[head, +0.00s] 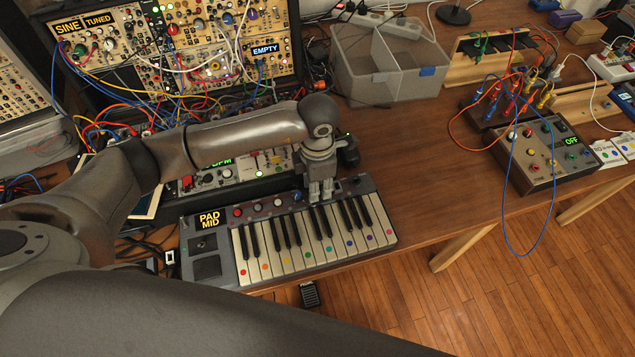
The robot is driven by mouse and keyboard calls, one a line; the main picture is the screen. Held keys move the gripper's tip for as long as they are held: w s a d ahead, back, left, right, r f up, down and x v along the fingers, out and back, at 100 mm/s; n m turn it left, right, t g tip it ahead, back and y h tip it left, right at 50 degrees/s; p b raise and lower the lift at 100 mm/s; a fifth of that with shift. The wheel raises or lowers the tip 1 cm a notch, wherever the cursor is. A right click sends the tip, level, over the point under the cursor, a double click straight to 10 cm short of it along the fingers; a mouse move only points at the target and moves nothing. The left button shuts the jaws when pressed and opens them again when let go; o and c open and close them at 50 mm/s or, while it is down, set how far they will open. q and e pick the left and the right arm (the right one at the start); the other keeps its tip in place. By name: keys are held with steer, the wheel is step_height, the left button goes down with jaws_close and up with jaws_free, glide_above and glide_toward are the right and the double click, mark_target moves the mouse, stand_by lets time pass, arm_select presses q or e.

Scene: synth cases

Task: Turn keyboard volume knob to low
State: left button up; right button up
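The keyboard (212,243) lies on the wooden table at the front, grey with white and black keys and coloured dots along the white keys. Its label reads "PAD MID". A row of small knobs (258,207) runs along its top panel, and a dark knob (354,182) sits near the right end. I cannot read which one is the volume knob. My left gripper (321,194) points down over the keyboard's top panel, right of the blue knob (297,196), hiding part of the panel. Its fingers look close together; contact with a knob is unclear. My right gripper is out of view.
A modular synth rack (180,50) with many patch cables stands behind. A clear divided bin (385,72) is at the back middle. A cabled box labelled "OFF" (545,155) sits to the right, its blue cable hanging over the edge.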

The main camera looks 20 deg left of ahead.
arm_select(q)
steer(key=shift+f, duration=0.25)
jaws_close()
steer(key=shift+n+b, duration=0.45)
steer(key=shift+n, duration=0.45)
steer(key=n, duration=0.3)
steer(key=shift+b, duration=0.3)
steer(key=shift+r, duration=0.1)
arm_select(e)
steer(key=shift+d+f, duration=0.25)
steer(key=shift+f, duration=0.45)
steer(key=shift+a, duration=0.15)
arm_select(q)
jaws_free()
